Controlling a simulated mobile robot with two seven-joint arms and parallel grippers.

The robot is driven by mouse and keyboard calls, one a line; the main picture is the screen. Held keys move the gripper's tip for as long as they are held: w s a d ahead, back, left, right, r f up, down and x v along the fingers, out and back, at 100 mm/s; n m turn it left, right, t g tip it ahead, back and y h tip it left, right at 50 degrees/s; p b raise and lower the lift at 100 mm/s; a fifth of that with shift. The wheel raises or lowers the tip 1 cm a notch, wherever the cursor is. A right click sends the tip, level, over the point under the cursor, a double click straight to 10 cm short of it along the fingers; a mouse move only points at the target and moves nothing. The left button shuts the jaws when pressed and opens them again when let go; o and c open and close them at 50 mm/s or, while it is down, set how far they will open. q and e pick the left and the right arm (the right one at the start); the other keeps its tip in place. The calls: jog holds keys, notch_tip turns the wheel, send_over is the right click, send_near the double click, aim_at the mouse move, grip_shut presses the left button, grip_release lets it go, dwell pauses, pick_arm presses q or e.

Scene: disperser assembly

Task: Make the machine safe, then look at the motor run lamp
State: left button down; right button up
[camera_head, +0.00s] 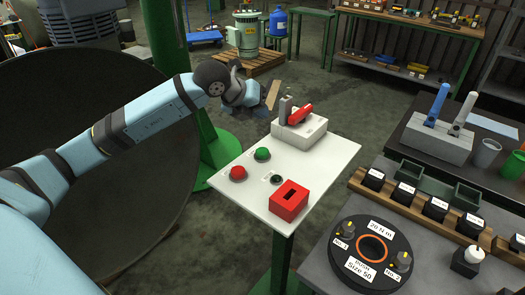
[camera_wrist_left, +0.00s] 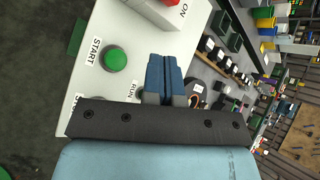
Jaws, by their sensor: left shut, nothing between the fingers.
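The white control panel (camera_head: 325,165) carries a green START button (camera_head: 262,154), a red button (camera_head: 238,173) and a small dark green RUN lamp (camera_head: 276,179), which looks unlit. A grey switch box (camera_head: 305,131) with a red handle (camera_head: 300,114) stands at the panel's far end. The handle lies tilted across the box. My left gripper (camera_head: 262,109) is shut and empty, above the panel's far left edge near the switch box. In the left wrist view, its blue fingers (camera_wrist_left: 164,77) are together beside the green button (camera_wrist_left: 115,59); the lamp is mostly hidden. My right gripper is not in view.
A red slotted block (camera_head: 289,201) sits at the panel's near end. A green post (camera_head: 165,40) stands behind my left arm.

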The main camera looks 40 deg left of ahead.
pick_arm(q)
jog(key=b, duration=0.4)
send_over(261, 150)
notch_tip(261, 150, down, 8)
jog(key=shift+a+r, duration=0.1)
jog(key=shift+r, duration=0.15)
jog(key=shift+f+b, duration=0.45)
jog(key=shift+f, duration=0.1)
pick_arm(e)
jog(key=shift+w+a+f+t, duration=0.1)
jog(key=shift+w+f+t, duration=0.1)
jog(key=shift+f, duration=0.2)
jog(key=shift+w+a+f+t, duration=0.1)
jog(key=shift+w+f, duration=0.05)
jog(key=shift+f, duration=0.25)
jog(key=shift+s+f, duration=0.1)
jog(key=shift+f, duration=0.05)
pick_arm(q)
jog(key=shift+f, duration=0.1)
jog(key=shift+f+b, duration=0.35)
jog(key=shift+b, duration=0.1)
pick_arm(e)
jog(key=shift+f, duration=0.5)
